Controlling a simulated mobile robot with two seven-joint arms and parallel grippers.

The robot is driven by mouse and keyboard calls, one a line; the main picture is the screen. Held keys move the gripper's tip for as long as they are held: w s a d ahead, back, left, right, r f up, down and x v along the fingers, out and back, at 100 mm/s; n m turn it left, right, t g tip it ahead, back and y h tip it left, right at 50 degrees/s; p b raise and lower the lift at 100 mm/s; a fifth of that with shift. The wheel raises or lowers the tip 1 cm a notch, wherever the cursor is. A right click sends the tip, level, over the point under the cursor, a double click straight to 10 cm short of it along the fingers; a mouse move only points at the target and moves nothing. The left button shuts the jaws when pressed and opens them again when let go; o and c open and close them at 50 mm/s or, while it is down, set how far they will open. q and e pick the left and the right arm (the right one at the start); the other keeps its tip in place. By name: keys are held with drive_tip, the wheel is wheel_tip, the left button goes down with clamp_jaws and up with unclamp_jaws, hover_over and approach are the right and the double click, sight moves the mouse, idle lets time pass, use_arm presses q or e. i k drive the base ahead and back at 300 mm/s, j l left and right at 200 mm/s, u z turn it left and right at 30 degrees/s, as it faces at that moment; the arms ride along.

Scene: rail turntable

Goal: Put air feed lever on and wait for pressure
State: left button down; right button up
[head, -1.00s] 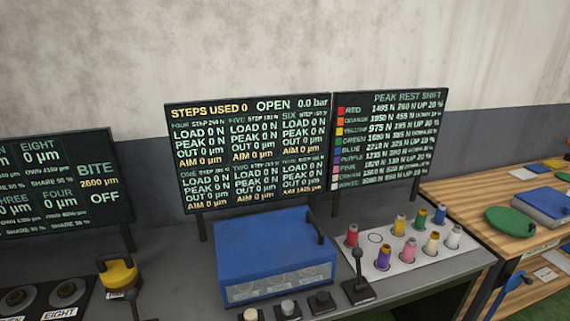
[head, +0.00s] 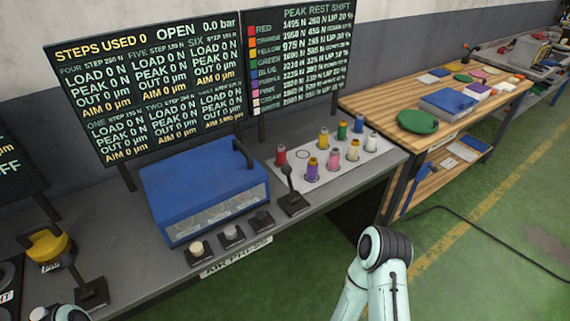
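A black lever (head: 289,185) with a round knob stands upright on a small base, right of the blue press box (head: 200,185). A second black lever (head: 88,285) stands on the bench at the lower left; I cannot read which one is the air feed lever. The front label (head: 236,257) reads AIR PRESS. The main display (head: 150,80) shows OPEN, 0.0 bar and steps used 0. Parts of my arms show at the bottom, but neither gripper is in view.
A white tray (head: 350,172) with several coloured pegs sits right of the press. Small knobs (head: 232,232) line the bench front. A yellow-handled part (head: 46,245) is at left. A wooden table (head: 368,105) stands to the right, with green floor (head: 470,230) in front.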

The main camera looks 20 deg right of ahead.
sight(286, 169)
drive_tip(key=l+u, duration=0.15)
drive_tip(key=l, duration=0.3)
drive_tip(key=l+u, duration=0.15)
drive_tip(key=l, duration=0.35)
drive_tip(key=l+u, duration=0.2)
drive_tip(key=l, duration=0.25)
drive_tip(key=l+u, duration=0.15)
drive_tip(key=l, duration=0.35)
drive_tip(key=k+l+u, duration=0.15)
drive_tip(key=l, duration=0.3)
drive_tip(key=l+u, duration=0.15)
drive_tip(key=l, duration=0.3)
drive_tip(key=k+l+u, duration=0.2)
drive_tip(key=l, duration=0.2)
